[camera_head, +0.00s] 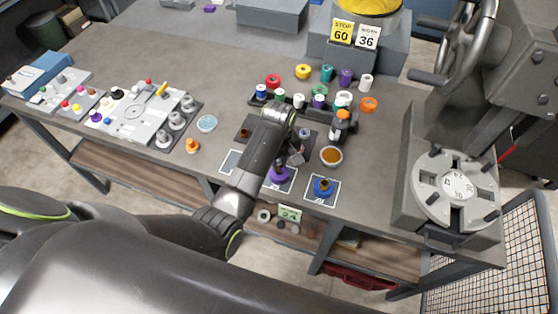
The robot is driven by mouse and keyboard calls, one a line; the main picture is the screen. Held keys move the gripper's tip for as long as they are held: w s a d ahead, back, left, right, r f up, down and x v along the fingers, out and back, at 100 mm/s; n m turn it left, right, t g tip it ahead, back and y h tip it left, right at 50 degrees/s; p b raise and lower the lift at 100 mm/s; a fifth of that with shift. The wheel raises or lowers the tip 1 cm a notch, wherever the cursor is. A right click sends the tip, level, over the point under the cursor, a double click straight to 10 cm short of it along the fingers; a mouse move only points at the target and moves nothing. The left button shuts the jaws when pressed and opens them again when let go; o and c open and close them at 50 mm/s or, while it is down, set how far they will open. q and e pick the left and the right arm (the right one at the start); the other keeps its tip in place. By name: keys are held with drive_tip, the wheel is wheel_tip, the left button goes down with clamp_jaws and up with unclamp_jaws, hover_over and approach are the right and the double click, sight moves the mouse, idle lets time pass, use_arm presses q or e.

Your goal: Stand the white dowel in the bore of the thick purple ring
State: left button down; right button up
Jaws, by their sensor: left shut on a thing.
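My left gripper (296,156) reaches over the front middle of the bench. It is shut on a small pale piece at its fingertips, which I take for the white dowel; the fingers hide most of it. The thick purple ring (279,175) sits on a white-edged card at the bench's front edge, just below and left of the fingertips in the picture. The arm and gripper partly cover it, and its bore does not show clearly. My right gripper is not in view.
A bowl of brown powder (331,156) and an orange-and-black piece (343,121) are close by. A dark rack (318,104) with several coloured pieces lies behind. A grey press (455,190) stands at right.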

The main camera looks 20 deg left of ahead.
use_arm(q)
drive_tip(key=shift+f, duration=0.2)
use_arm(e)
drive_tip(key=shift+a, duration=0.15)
use_arm(q)
drive_tip(key=shift+f, duration=0.25)
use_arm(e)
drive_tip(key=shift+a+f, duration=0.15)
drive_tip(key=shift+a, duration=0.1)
use_arm(q)
drive_tip(key=shift+f, duration=0.35)
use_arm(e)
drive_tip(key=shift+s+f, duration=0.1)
use_arm(q)
drive_tip(key=c, duration=1.4)
unclamp_jaws()
drive_tip(key=shift+o, duration=0.7)
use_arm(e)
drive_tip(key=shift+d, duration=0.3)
use_arm(q)
drive_tip(key=shift+r, duration=0.1)
